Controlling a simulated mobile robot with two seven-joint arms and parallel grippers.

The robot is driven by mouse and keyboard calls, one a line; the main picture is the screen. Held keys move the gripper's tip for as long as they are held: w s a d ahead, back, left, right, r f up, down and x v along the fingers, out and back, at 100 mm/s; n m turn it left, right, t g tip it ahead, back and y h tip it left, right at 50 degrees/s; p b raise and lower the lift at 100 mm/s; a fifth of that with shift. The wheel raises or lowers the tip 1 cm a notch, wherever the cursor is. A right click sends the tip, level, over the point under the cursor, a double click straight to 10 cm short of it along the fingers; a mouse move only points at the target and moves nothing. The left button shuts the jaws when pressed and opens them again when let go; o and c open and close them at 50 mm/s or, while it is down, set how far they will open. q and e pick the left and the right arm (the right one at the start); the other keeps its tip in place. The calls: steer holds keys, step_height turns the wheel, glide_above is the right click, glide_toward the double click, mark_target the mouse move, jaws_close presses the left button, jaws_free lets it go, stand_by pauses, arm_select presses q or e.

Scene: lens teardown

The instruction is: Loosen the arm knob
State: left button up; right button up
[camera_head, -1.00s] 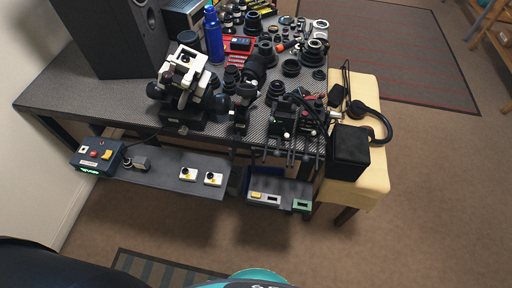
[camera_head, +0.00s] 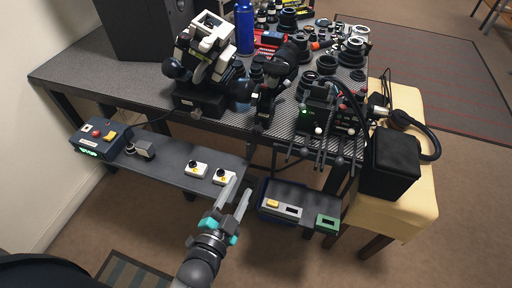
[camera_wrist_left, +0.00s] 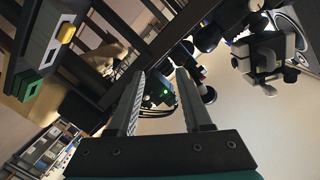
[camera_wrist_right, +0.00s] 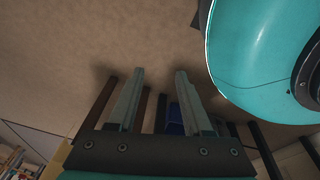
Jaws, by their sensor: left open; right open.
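A black stand with a jointed arm (camera_head: 268,92) is on the table's front part. Dark round parts show on it, but I cannot tell which one is the arm knob. A white and black microscope-like instrument (camera_head: 205,50) stands left of it; it also shows in the left wrist view (camera_wrist_left: 268,58). My left gripper (camera_head: 241,187) is open and empty, in front of and below the table edge, apart from the stand. Its two fingers point up toward the table in the left wrist view (camera_wrist_left: 160,74). My right gripper (camera_wrist_right: 160,73) is open and empty, outside the head view.
A low shelf (camera_head: 165,177) carries a control box (camera_head: 98,142) and white button units. A second low unit (camera_head: 297,212) is right of my left gripper. A black electronics box (camera_head: 313,115) and a stool (camera_head: 408,205) are at the right. Lens parts crowd the table's back.

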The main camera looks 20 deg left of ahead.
arm_select(q)
step_height(320, 180, up, 3)
steer(key=t, duration=0.1)
steer(key=b, duration=0.4)
glide_toward(257, 133)
steer(key=shift+m, duration=0.4)
steer(key=w, duration=0.7)
steer(key=shift+w+d+f, duration=0.1)
steer(key=shift+d+f, duration=0.05)
steer(key=shift+f, duration=0.1)
steer(key=shift+w+b, duration=0.5)
steer(key=shift+w, duration=0.55)
arm_select(e)
steer(key=w+a+r, duration=0.3)
steer(key=w+a, duration=0.1)
steer(key=w, duration=0.2)
steer(key=shift+w+a+r, duration=0.25)
steer(key=shift+w+r, duration=0.15)
arm_select(q)
steer(key=shift+c, duration=0.2)
jaws_close()
